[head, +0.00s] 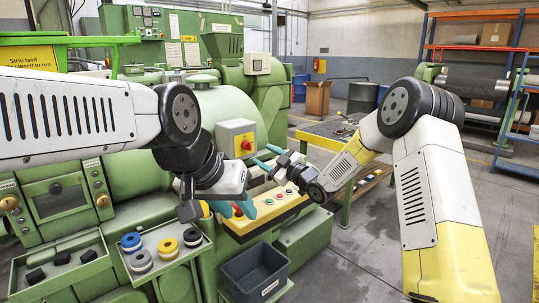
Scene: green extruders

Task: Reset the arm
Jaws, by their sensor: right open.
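My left arm comes in from the left, and my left gripper (233,208) points down in front of the yellow button panel (268,212). My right arm comes in from the right, bent at the elbow. My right gripper (269,158) is open and empty, with its teal fingers pointing left, near the grey box with the red stop button (246,144). The two grippers are apart, the right one higher in the picture.
Green extruder machines (225,105) fill the left and middle. A tray (196,250) holds blue, grey and yellow rolls; another (62,272) holds black pieces. A dark grey bin (257,268) stands below the panel. A green-framed table (325,131) stands behind; grey floor (365,240) is open at centre right.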

